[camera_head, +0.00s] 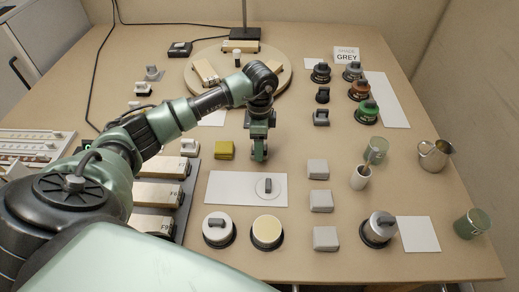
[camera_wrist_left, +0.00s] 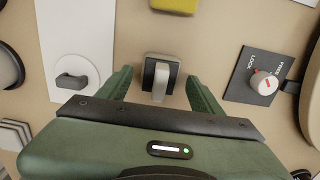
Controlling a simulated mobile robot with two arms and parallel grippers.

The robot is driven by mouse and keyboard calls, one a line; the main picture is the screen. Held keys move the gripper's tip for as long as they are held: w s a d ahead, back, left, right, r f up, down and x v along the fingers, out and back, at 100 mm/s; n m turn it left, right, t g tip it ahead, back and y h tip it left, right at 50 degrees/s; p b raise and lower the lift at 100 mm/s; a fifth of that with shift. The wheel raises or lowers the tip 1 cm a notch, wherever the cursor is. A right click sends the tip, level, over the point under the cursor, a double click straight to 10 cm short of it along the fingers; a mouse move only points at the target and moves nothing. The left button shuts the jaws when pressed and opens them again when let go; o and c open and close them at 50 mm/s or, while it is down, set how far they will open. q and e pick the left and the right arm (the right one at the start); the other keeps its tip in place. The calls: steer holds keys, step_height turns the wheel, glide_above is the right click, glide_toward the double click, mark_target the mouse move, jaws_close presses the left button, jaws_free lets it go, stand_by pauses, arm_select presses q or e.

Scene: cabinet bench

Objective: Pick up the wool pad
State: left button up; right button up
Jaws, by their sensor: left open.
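A small square block with a dark rim and a pale raised handle, which seems to be the wool pad (camera_wrist_left: 160,78), lies on the bench in the left wrist view. My left gripper (camera_wrist_left: 158,80) is open, with one finger on each side of the block and visible gaps between. In the head view my left gripper (camera_head: 259,155) points down, just above the white plate, and hides the block. I cannot tell the exact height of the fingertips above the bench. My right gripper is not in view.
A yellow block (camera_head: 224,150) lies left of the gripper. A white plate (camera_head: 228,188) with a grey knob lies in front. A dial panel (camera_wrist_left: 250,75) is close by in the wrist view. Grey blocks (camera_head: 318,169) stand to the right. A round wooden board (camera_head: 278,83) is behind.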

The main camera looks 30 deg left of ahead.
arm_select(q)
steer(key=shift+c, duration=0.3)
jaws_close()
steer(key=shift+r, duration=0.1)
step_height(320, 180, up, 20)
steer(key=p, duration=0.1)
